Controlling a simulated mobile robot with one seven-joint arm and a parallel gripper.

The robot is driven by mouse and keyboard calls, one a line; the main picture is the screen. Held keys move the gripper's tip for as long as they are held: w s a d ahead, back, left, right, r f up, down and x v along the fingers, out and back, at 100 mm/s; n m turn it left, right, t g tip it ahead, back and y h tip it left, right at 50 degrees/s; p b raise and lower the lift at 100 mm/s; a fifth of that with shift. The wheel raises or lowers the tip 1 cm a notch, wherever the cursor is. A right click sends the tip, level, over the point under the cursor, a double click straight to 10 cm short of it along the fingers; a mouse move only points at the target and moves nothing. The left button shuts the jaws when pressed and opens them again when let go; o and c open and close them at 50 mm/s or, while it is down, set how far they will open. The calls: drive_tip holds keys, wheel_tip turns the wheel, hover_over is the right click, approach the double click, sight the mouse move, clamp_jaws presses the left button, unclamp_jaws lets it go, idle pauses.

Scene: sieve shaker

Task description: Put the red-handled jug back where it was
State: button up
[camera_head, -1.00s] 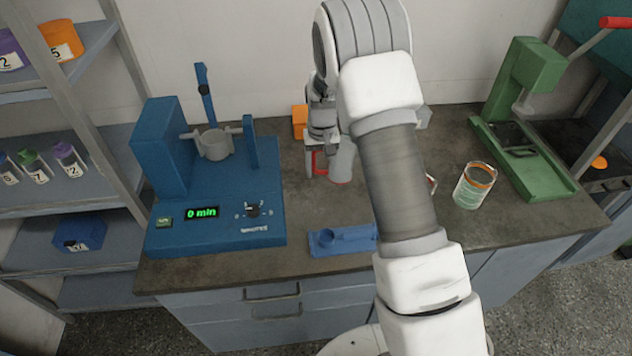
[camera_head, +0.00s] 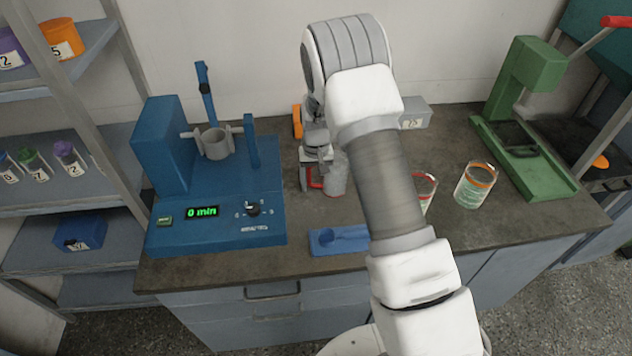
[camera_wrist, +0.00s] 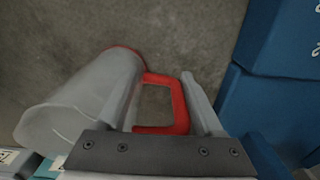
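The red-handled jug (camera_head: 336,175) is a pale, cloudy vessel with a red rectangular handle on its left side. It is over the bench, to the right of the blue shaker. My gripper (camera_head: 316,168) is at the handle. In the wrist view the jug (camera_wrist: 85,98) lies to the left, its wide mouth toward the lower left, and the red handle (camera_wrist: 180,103) is between it and my right finger. That finger is close against the handle's outer side. The other finger is not clear against the jug. I cannot tell whether the jug's base touches the bench.
The blue shaker (camera_head: 215,190) shows 0 min. A small blue holder (camera_head: 322,242) is at the bench's front. An orange-rimmed beaker (camera_head: 474,187) and a red-rimmed one (camera_head: 424,190), partly behind my arm, stand right. A grey box (camera_head: 414,115) and green press (camera_head: 535,75) are behind.

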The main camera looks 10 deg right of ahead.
drive_tip(key=shift+o, duration=1.4)
drive_tip(key=shift+r, duration=0.1)
wheel_tip(320, 180, up, 12)
drive_tip(key=shift+f+p, duration=0.1)
drive_tip(key=shift+p, duration=0.2)
drive_tip(key=s+d+r+t, duration=0.1)
drive_tip(key=s+d+r, duration=0.1)
drive_tip(key=s+r, duration=0.55)
drive_tip(key=s+d+r+t, duration=0.15)
drive_tip(key=s+r, duration=0.35)
drive_tip(key=r, duration=0.6)
drive_tip(key=s+d+r+t, duration=0.1)
drive_tip(key=s, duration=0.8)
drive_tip(key=s+r+t, duration=0.2)
drive_tip(key=s, duration=0.7)
drive_tip(key=shift+s+d+r, duration=0.25)
drive_tip(key=shift+s+d, duration=0.1)
